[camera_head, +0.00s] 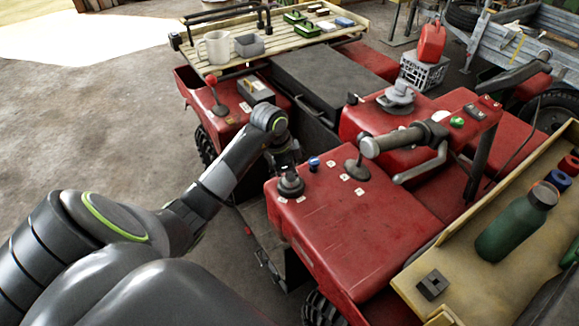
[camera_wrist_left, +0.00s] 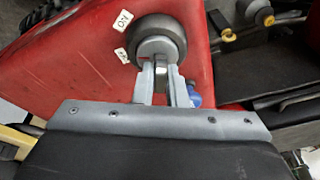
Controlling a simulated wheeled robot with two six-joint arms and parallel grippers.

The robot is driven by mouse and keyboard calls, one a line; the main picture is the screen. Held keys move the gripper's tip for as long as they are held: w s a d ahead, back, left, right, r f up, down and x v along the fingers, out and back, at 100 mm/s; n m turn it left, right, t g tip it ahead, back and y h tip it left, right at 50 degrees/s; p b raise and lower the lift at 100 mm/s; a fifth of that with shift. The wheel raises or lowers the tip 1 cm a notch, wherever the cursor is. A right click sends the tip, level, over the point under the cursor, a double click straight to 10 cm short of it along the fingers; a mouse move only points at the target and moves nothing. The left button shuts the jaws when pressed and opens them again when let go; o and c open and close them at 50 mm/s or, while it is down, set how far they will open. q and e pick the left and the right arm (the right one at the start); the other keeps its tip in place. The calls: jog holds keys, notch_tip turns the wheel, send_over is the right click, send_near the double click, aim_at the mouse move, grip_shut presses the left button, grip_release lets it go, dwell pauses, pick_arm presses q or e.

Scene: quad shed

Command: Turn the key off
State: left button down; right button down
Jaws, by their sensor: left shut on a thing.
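My left gripper (camera_head: 287,170) reaches down to the round dark key switch (camera_head: 291,188) on the near left part of the red quad body. In the left wrist view the two grey fingers (camera_wrist_left: 163,76) are shut on the key (camera_wrist_left: 161,71), a thin grey piece standing out of the switch. The dark round switch housing (camera_wrist_left: 160,33) shows behind the fingertips. Two small white labels (camera_wrist_left: 122,21) are beside it. The key is mostly hidden by the fingers, so its exact angle is hard to tell. My right gripper is not in view.
A blue knob (camera_head: 314,163) stands close to the switch, also beside the fingers in the left wrist view (camera_wrist_left: 193,93). A black-topped lever (camera_head: 357,168) and the handlebar grip (camera_head: 392,142) are to the right. A green bottle (camera_head: 517,222) lies on the wooden tray (camera_head: 462,287).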

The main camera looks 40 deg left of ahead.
pick_arm(q)
jog(key=shift+w+r+n+p, duration=0.1)
jog(key=shift+r+n+p, duration=0.15)
jog(key=shift+n+p, duration=0.6)
jog(key=shift+f+n+y, duration=0.1)
jog(key=shift+n+y, duration=0.2)
jog(key=shift+n, duration=0.05)
jog(key=shift+n+p, duration=0.4)
jog(key=shift+p, duration=0.2)
jog(key=shift+n+t+y+p, duration=0.3)
jog(key=shift+n+p, duration=0.3)
jog(key=shift+n, duration=0.3)
